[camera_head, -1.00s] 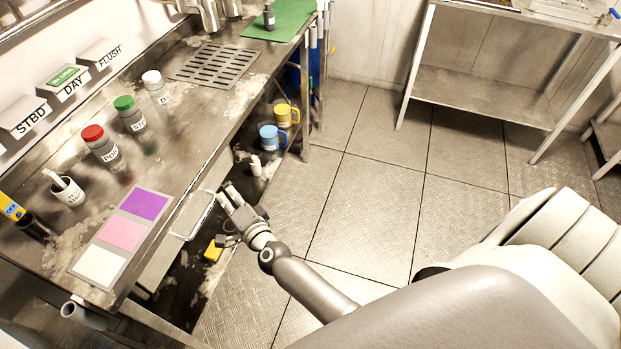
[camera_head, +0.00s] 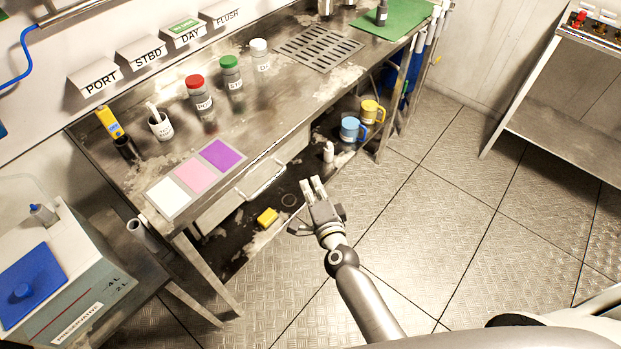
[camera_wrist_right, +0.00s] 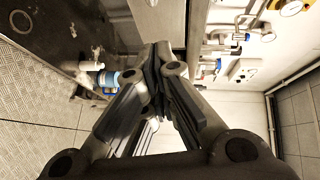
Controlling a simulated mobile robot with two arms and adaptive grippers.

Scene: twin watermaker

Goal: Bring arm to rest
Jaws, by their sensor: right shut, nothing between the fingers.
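My right gripper (camera_head: 313,188) is shut and empty. It hangs over the floor in front of the steel workbench (camera_head: 130,195), apart from the bench edge and near the drawer handle. In the right wrist view its fingers (camera_wrist_right: 160,55) meet at the tips with nothing between them. My right arm reaches up to it from the bottom of the head view. My left gripper is not in view.
Blue (camera_head: 351,130) and yellow (camera_head: 371,112) mugs and a yellow block (camera_head: 267,217) sit on the lower shelf. A blue-lidded tank (camera_head: 60,290) stands left.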

